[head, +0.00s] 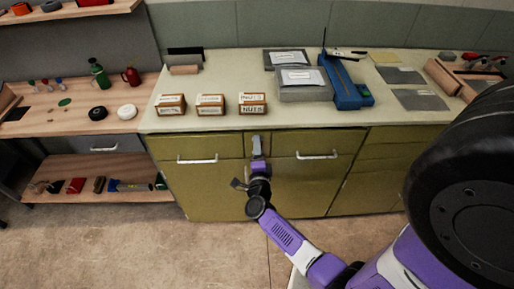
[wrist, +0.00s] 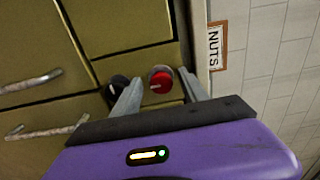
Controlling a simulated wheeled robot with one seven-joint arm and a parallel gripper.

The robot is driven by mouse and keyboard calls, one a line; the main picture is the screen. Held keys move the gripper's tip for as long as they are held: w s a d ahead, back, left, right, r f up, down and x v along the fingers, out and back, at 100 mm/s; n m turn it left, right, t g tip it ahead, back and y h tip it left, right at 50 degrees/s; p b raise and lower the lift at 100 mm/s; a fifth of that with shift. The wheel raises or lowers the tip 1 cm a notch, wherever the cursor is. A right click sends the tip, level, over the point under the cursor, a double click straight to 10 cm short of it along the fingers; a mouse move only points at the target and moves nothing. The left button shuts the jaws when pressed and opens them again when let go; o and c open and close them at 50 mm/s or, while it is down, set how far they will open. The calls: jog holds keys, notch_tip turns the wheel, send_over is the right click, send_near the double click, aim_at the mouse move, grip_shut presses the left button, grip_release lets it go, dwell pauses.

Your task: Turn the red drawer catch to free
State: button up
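The red drawer catch (wrist: 160,79) is a round red knob with a pale pointer mark on the olive cabinet front, in the middle of the wrist view. My gripper (wrist: 159,76) is open, with one finger on each side of the red catch in the picture. A gap shows between each finger and the catch; I cannot tell how far the tips are from the panel. A black knob (wrist: 117,86) with a white mark sits left of the red one, partly behind the left finger. In the head view my gripper (head: 257,146) is at the cabinet's narrow middle panel and hides both knobs.
Drawers with pale bar handles (head: 197,160) and (head: 317,155) flank the gripper. The worktop (head: 225,75) above carries labelled boxes (head: 252,103), grey sheet stacks (head: 303,86) and a blue tool (head: 346,88). The floor (head: 130,245) in front is clear at left.

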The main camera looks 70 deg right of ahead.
jog(key=shift+a, duration=0.1)
jog(key=v, duration=0.7)
jog(key=shift+a+b, duration=0.3)
jog(key=shift+s, duration=0.15)
